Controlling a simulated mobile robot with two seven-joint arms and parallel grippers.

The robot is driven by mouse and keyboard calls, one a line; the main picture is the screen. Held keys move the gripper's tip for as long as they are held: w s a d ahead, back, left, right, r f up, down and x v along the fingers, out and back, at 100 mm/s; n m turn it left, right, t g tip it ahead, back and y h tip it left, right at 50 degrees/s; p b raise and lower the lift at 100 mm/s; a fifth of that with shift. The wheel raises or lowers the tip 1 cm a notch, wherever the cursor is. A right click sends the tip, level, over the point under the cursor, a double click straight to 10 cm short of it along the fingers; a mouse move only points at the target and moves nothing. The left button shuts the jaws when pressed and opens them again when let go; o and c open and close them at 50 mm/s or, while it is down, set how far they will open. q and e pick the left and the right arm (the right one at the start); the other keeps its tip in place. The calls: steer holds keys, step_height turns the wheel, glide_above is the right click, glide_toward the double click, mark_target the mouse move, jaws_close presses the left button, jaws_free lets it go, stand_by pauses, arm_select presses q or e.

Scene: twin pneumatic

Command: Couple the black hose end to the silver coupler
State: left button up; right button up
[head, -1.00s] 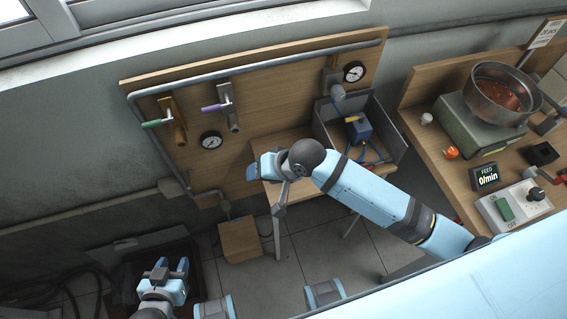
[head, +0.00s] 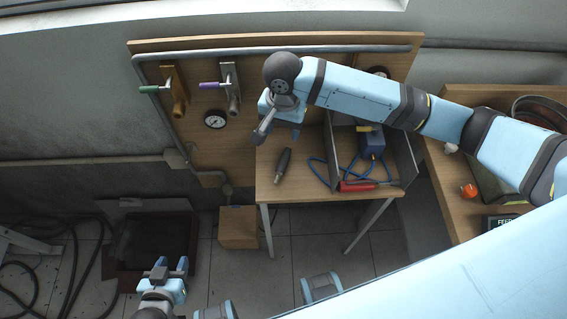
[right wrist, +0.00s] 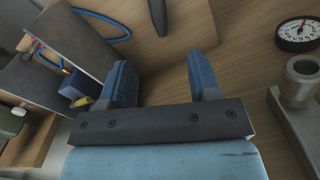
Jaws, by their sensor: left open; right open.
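The silver coupler (head: 234,103) is fixed on the wall board below a purple valve handle. It also shows at the right edge of the right wrist view (right wrist: 301,80). A dark tapered cylinder, seemingly the black hose end (head: 283,165), lies on the small wooden table; part of it shows at the top of the right wrist view (right wrist: 157,17). No hose is clearly visible on it. My right gripper (head: 281,122) is open and empty above the table's back left part, right of the silver coupler. My left gripper (head: 171,265) is open and empty, low at the left.
A brass coupler (head: 179,107) with a green handle is left of the silver one. A gauge (head: 214,119) hangs below. A red-handled tool (head: 368,185), blue hose (head: 320,172) and blue box (head: 371,143) are at the table's right, by a grey upright panel (head: 404,155).

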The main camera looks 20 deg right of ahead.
glide_above(283, 162)
steer(key=w, duration=0.1)
step_height(283, 162, down, 8)
steer(key=shift+d+f, duration=0.15)
steer(key=shift+s+f+b, duration=0.15)
steer(key=shift+s+f, duration=0.05)
steer(key=shift+f, duration=1.2)
steer(key=shift+s+f+b, duration=0.15)
steer(key=shift+s+f, duration=0.05)
steer(key=shift+f, duration=1.15)
steer(key=shift+c, duration=0.4)
jaws_close()
